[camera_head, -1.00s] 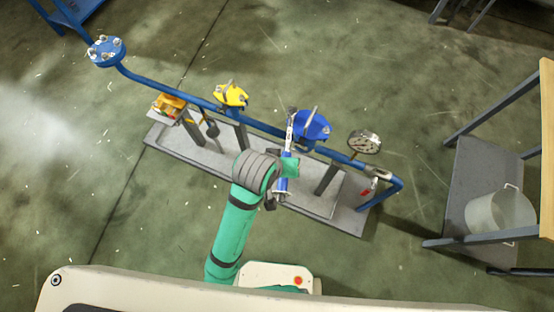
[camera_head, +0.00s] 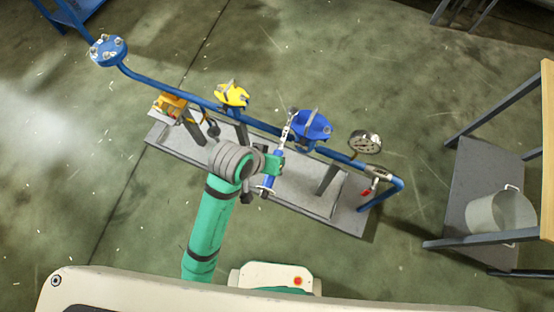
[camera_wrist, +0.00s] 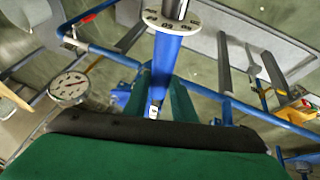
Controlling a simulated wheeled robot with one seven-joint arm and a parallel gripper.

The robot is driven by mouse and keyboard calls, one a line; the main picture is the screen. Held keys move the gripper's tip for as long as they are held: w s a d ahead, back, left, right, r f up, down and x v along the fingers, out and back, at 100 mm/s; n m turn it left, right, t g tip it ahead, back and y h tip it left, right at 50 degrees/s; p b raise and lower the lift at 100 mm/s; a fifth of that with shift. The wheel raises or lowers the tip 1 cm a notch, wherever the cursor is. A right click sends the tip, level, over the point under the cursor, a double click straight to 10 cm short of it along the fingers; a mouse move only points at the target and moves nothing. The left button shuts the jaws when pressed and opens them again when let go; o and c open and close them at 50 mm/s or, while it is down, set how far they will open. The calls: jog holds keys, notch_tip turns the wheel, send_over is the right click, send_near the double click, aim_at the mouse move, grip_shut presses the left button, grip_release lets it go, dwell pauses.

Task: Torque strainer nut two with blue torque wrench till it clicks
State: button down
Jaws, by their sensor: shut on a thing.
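The blue torque wrench (camera_head: 273,170) is held in my gripper (camera_head: 274,163). Its blue handle points down toward me and its silver shaft runs up to the left side of the blue strainer (camera_head: 312,125). From this view I cannot tell whether the wrench head sits on a nut. The strainer's nuts are too small to tell apart. In the wrist view the blue handle (camera_wrist: 165,62) stands between my green fingers, with a round numbered collar (camera_wrist: 171,22) at its upper end.
A blue pipe (camera_head: 180,97) runs across the grey skid (camera_head: 290,200). A yellow-topped fitting (camera_head: 233,95) stands to the left, a pressure gauge (camera_head: 365,142) to the right. A flanged pipe end (camera_head: 106,50) is at upper left. A shelf with a white bucket (camera_head: 500,212) stands at right.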

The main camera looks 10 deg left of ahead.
jog(key=shift+w+a+m+g+h, duration=0.2)
jog(key=shift+w+a+m, duration=0.15)
jog(key=shift+a+m, duration=0.35)
jog(key=shift+w+a+m+g+h, duration=0.1)
jog(key=shift+w+a+m+h, duration=0.2)
jog(key=shift+a, duration=0.65)
jog(key=shift+w+a+m, duration=0.2)
jog(key=shift+a+m, duration=0.3)
jog(key=shift+a, duration=0.1)
jog(key=shift+s+d+n, duration=0.25)
jog(key=shift+d+n, duration=0.05)
jog(key=shift+d, duration=0.15)
